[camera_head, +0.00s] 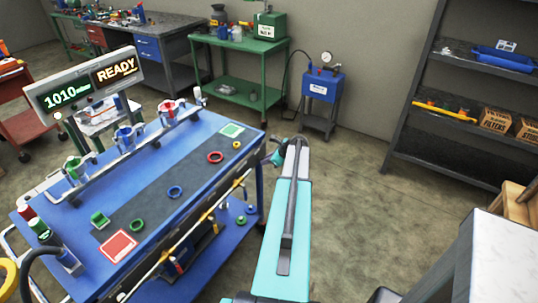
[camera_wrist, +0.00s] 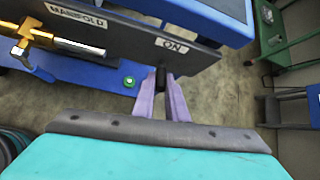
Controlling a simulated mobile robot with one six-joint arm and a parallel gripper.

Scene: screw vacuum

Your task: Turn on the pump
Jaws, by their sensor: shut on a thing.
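In the wrist view, my gripper (camera_wrist: 163,84) has its two purple fingers shut on a small black switch (camera_wrist: 160,75). The switch is mostly hidden between the fingers. It sits at the lower edge of a dark panel (camera_wrist: 125,42), just under a white ON label (camera_wrist: 172,45). In the head view, my gripper (camera_head: 275,154) reaches the right side of the blue cart (camera_head: 190,140); the switch is hidden there. A display (camera_head: 85,82) over the cart reads 1010 and READY.
A brass fitting (camera_wrist: 40,35) and a MANIFOLD label (camera_wrist: 77,16) are left on the panel. Coloured rings, including a red ring (camera_head: 215,157), lie on the cart top. A green cart (camera_head: 245,90) and a blue unit (camera_head: 322,88) stand behind. Open floor lies right of my arm.

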